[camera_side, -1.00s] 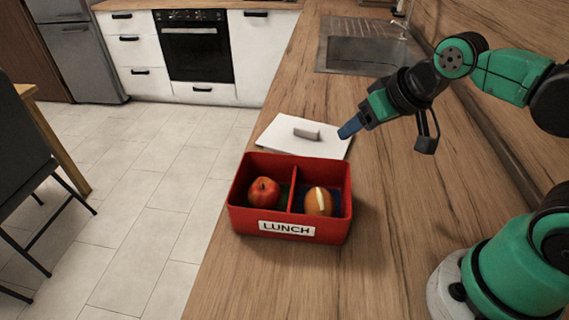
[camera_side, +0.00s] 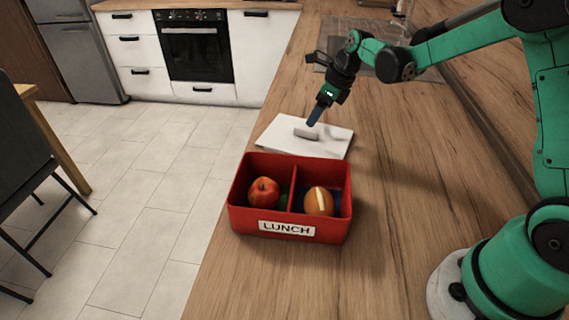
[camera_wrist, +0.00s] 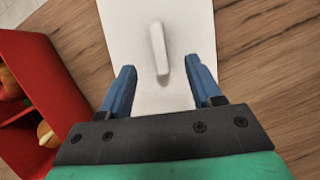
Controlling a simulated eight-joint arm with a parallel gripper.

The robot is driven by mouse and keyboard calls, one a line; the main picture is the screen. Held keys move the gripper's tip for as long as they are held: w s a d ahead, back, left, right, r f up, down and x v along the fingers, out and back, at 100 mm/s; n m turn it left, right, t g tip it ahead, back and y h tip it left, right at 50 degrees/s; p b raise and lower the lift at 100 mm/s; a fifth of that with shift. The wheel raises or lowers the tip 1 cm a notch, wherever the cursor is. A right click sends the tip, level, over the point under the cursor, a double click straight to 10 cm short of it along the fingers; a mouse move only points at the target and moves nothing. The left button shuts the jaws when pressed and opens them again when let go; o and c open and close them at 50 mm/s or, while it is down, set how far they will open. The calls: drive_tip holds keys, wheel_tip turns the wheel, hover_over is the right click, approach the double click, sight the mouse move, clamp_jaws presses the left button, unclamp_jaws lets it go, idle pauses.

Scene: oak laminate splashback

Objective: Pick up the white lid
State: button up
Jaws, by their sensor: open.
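The white lid (camera_side: 318,142) lies flat on the wooden counter just behind the red lunch box, with a raised pale handle (camera_side: 306,132) on its top. In the wrist view the lid (camera_wrist: 180,98) fills the middle, and its handle (camera_wrist: 159,53) stands ahead of and between my fingers. My gripper (camera_side: 313,122) is over the lid close to the handle. In the wrist view my gripper (camera_wrist: 164,78) shows its two blue fingers apart with nothing held between them. I cannot tell the exact height of the fingertips above the lid.
The red lunch box (camera_side: 240,215) stands open in front of the lid, with a red apple (camera_side: 263,191) in its left compartment and a brown roll-like item (camera_side: 319,202) in its right. A sink (camera_side: 355,30) lies farther back. The counter (camera_side: 400,200) right of the box is clear.

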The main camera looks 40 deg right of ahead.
sight(307, 128)
drive_tip(key=shift+x, duration=2.45)
clamp_jaws()
